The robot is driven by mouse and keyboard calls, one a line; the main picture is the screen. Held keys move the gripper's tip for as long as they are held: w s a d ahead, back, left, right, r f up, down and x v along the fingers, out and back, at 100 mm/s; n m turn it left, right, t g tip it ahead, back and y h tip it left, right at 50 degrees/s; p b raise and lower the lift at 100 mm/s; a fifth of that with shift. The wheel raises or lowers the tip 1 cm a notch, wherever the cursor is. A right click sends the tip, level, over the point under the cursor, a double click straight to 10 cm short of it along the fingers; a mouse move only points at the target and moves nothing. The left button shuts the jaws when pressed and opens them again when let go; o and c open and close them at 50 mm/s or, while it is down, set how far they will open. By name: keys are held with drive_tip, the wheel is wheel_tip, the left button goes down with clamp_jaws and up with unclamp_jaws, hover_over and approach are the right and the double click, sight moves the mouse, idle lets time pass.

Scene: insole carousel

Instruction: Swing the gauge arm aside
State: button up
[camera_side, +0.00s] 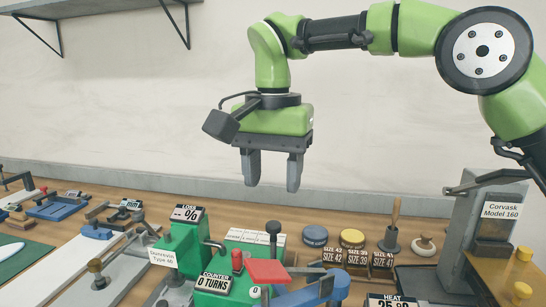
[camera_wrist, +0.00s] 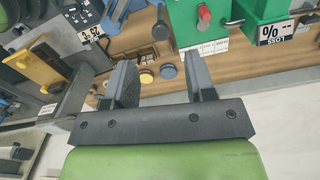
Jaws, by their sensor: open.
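My gripper (camera_side: 272,184) hangs in the air over the back of the bench, fingers pointing down, open and empty. In the wrist view its two fingers (camera_wrist: 160,72) stand apart with nothing between them. No part is labelled as the gauge arm, so I cannot tell which one it is. Possible parts are a dark bar (camera_side: 97,211) above a blue knob at the left and a dark lever (camera_side: 305,271) beside the red block (camera_side: 268,272). Both are well below my gripper and apart from it. The green Type 46 machine (camera_side: 182,245) stands at front centre.
A LOSS display (camera_side: 188,213) and a turns counter (camera_side: 214,284) sit on the green machine. Blue (camera_side: 315,236) and yellow (camera_side: 352,238) round tins, size blocks (camera_side: 357,257) and a wooden-handled tool (camera_side: 394,225) stand right of centre. The grey Corvask machine (camera_side: 468,230) stands at the right.

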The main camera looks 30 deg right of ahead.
wheel_tip(320, 180, up, 3)
drive_tip(key=shift+f, duration=0.15)
idle(0.5)
drive_tip(key=s+d+r+n+t+y, duration=0.25)
drive_tip(key=s+d+r+n, duration=0.2)
drive_tip(key=s+d, duration=0.5)
drive_tip(key=s+d+f+n+t, duration=0.2)
drive_tip(key=s+f+t, duration=0.2)
drive_tip(key=s, duration=0.7)
drive_tip(key=shift+d+f+t, duration=0.3)
drive_tip(key=shift+f+t, duration=0.05)
drive_tip(key=shift+f, duration=0.25)
